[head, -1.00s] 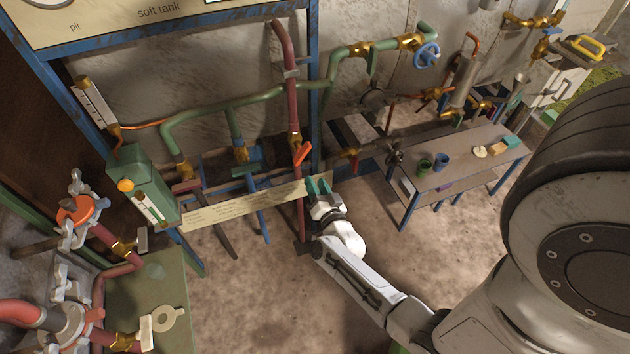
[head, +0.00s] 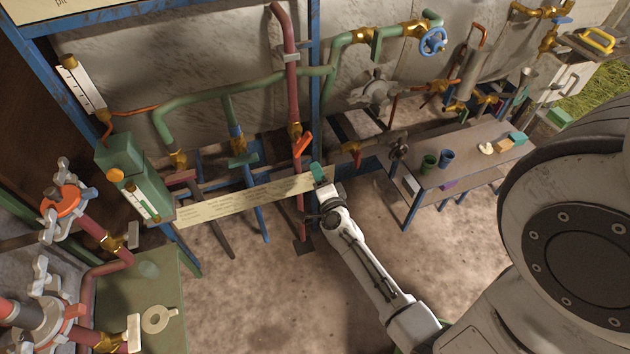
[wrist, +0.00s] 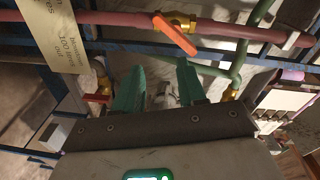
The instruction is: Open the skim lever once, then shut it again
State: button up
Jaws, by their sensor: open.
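An orange lever (head: 303,145) sits on a brass valve on the upright dark red pipe (head: 284,45). It slants across the pipe. In the wrist view the orange lever (wrist: 176,36) lies just beyond my fingertips, with the brass valve behind it. No readable label tells me whether it is the skim lever. My gripper (head: 317,172) is just below and right of the lever in the head view, apart from it. In the wrist view my gripper (wrist: 162,75) has its two green fingers spread with nothing between them.
A pale lettered strip (head: 245,199) runs left of my gripper. Lowered levers, a green one (head: 243,160) among them, hang on pipes further left. A blue frame post (head: 315,75) stands behind. A small table (head: 465,165) with cups stands right.

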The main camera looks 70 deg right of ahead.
aim_at(304, 148)
jog(key=w+d+n, duration=0.2)
jog(key=n, duration=0.1)
jog(key=w+d+r+n, duration=0.1)
jog(key=w+d+n, duration=0.1)
jog(key=w+d, duration=0.1)
jog(key=w+d+n+t+b, duration=0.1)
jog(key=w+d+n, duration=0.1)
jog(key=n, duration=0.1)
jog(key=shift+w+d+r+n, duration=0.3)
jog(key=shift+w+r, duration=0.05)
jog(key=shift+r, duration=0.05)
dwell(0.4)
grip_shut()
dwell(0.3)
